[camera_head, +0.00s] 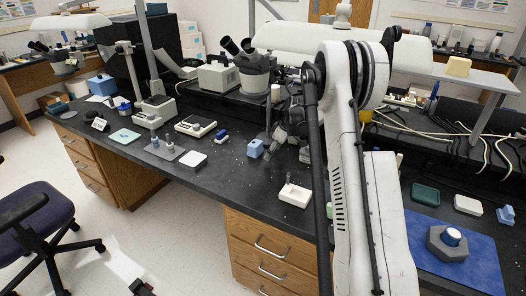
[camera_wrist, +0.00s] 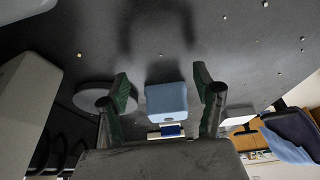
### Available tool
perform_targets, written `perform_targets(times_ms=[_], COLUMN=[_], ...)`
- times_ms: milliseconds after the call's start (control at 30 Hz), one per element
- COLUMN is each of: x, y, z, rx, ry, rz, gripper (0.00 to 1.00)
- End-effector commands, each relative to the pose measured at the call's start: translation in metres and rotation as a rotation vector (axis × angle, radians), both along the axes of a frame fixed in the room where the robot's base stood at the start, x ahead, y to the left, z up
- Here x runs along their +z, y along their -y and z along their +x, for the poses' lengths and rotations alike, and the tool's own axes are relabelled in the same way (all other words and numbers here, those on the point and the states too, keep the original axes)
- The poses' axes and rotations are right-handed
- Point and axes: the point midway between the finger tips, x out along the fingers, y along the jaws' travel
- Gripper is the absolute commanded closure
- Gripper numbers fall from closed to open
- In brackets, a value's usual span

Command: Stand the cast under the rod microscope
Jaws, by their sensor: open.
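A small light blue block (camera_head: 255,148), which I take to be the cast, stands on the black bench near its middle. In the wrist view the block (camera_wrist: 166,100) lies between the two fingers of my gripper (camera_wrist: 162,88). The fingers, with green pads, are spread, and gaps show on both sides of the block. In the head view my arm hides much of the gripper. The microscope (camera_head: 252,82) with dark eyepieces stands behind the block; its lower part is partly hidden. A grey round disc (camera_wrist: 90,96), possibly a microscope base, lies left of the fingers in the wrist view.
A blue-and-white item (camera_head: 221,135) and a white tile (camera_head: 193,159) lie left of the block. A white stand with a metal post (camera_head: 295,194) is near the front edge. A blue mat (camera_head: 480,262) lies at right. Bare bench (camera_head: 235,178) shows in front.

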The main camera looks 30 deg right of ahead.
Motion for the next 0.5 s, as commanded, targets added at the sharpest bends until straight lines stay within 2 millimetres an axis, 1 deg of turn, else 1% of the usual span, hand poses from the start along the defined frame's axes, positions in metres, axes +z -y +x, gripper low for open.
perform_targets(times_ms=[33, 200, 333, 500], x=[-0.002, -0.001, -0.001, 0.0], y=[0.007, 0.021, 0.028, 0.032], z=[-0.01, -0.034, -0.045, -0.05], rx=[-0.003, -0.002, -0.001, 0.0], ry=[0.0, 0.0, -0.001, 0.0], rz=[0.0, 0.001, 0.001, 0.001], gripper=[0.36, 0.36, 0.36, 0.36])
